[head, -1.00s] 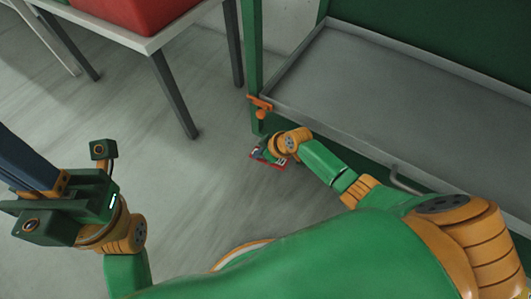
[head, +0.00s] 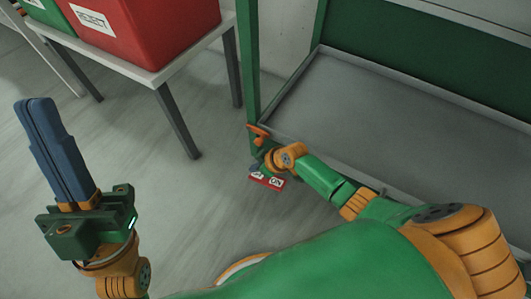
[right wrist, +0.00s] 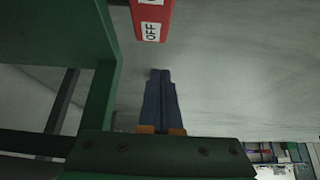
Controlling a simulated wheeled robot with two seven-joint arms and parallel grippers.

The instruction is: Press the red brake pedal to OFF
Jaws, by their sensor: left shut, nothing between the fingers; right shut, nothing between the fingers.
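The red brake pedal (head: 267,180) is low by the floor at the foot of the green frame. In the head view its ON label shows, and its other label is partly covered by my right gripper (head: 257,168). In the right wrist view the red pedal (right wrist: 149,8) shows its OFF label near the top edge. My right gripper's blue fingers (right wrist: 161,72) are shut and empty, with their tips just below the OFF end in that picture. I cannot tell whether they touch it. My left gripper (head: 38,102) is shut, empty and pointing up, far from the pedal.
A green frame with a grey tray (head: 390,130) stands beside my right arm. An orange knob-like part (head: 258,130) sticks out at its corner post. A table (head: 150,70) holds a red REJECT bin (head: 140,35) and a green bin. Floor between is clear.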

